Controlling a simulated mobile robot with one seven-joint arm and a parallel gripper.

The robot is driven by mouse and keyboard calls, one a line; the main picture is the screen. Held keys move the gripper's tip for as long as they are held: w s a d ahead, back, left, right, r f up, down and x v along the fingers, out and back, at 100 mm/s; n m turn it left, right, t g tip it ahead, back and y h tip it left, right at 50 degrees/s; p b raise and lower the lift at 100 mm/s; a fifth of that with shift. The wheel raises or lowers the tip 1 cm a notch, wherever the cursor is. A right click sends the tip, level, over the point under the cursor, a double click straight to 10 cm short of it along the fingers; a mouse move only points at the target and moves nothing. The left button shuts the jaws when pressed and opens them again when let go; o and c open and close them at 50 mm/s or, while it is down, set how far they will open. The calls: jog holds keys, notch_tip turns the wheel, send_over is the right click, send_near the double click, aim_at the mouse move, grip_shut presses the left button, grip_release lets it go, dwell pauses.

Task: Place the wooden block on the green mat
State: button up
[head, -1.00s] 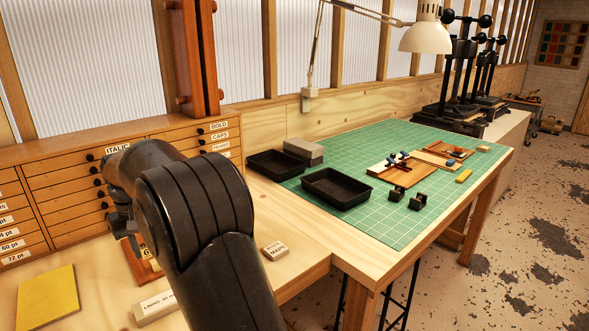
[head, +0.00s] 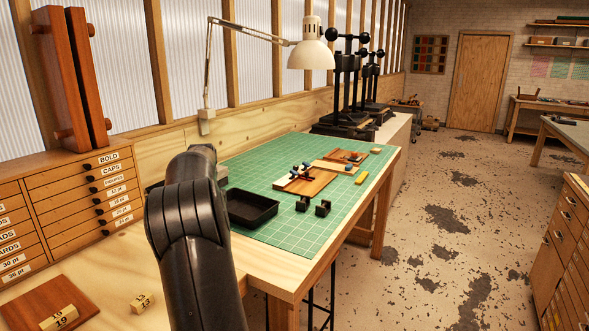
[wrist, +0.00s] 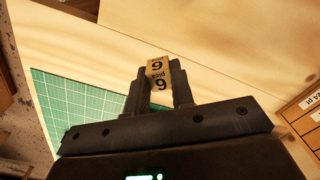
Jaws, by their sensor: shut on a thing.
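In the wrist view, a small pale wooden block (wrist: 159,83) with dark printed digits and letters sits between the two dark fingers of my gripper (wrist: 159,70). The gripper is shut on it. The block is over the bare light wood of the bench, apart from the mat in that picture. The green gridded mat (head: 300,233) covers the bench to the right of my arm in the head view. Part of it also shows at the left of the wrist view (wrist: 75,108). In the head view my arm hides the gripper and the held block.
A black tray (head: 252,212) stands on the mat's near left. Black clamps (head: 322,208), wooden boards (head: 318,184) and a yellow block (head: 361,178) are farther right. The near front of the mat is clear. A desk lamp (head: 311,55) hangs above the back.

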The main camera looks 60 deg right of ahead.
jog(key=s+d+m, duration=0.8)
jog(key=s+d, duration=1.4)
jog(key=s, duration=0.4)
send_over(290, 240)
notch_tip(290, 240, down, 7)
jog(key=shift+s+a+r, duration=0.1)
jog(key=shift+s+r, duration=0.05)
jog(key=shift+f, duration=2)
jog(key=o, duration=0.9)
jog(key=shift+f, duration=0.15)
jog(key=shift+o, duration=0.2)
